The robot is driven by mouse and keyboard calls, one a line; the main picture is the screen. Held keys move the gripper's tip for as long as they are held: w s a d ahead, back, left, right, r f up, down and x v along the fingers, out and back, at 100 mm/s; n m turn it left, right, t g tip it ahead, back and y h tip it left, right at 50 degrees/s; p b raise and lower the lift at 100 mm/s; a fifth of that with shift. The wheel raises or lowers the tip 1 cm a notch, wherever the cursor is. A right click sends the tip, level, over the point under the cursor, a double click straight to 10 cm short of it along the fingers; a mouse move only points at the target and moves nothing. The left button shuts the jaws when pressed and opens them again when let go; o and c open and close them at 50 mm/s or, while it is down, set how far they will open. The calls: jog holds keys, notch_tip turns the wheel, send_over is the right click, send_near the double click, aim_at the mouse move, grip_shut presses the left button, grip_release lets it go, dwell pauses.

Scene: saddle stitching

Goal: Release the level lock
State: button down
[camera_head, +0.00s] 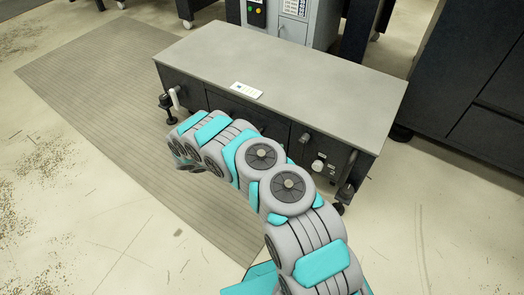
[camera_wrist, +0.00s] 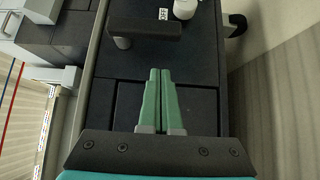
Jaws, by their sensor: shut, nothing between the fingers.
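My gripper (camera_wrist: 160,72) shows in the wrist view as two green fingers pressed together, with nothing between them. They point along the dark front of a long grey-topped bench (camera_head: 290,75). Ahead of the fingertips is a dark bar-like handle (camera_wrist: 146,28) on a short round post, with a small white label beside a white round knob (camera_wrist: 184,8). The fingers look apart from both. In the head view the bench front has a white lever (camera_head: 174,97) at its left end and a pale knob (camera_head: 317,165) at its right. I cannot tell which part is the level lock.
A white card (camera_head: 246,90) lies on the bench top. A levelling foot (camera_head: 168,108) stands at the bench's left end. A grey control cabinet (camera_head: 292,22) is behind, and a dark cabinet (camera_head: 470,75) is at the right. The floor mat (camera_head: 105,90) at the left is clear.

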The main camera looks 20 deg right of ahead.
aim_at(300, 150)
jog(key=shift+s+d, duration=1.5)
jog(key=shift+s, duration=0.1)
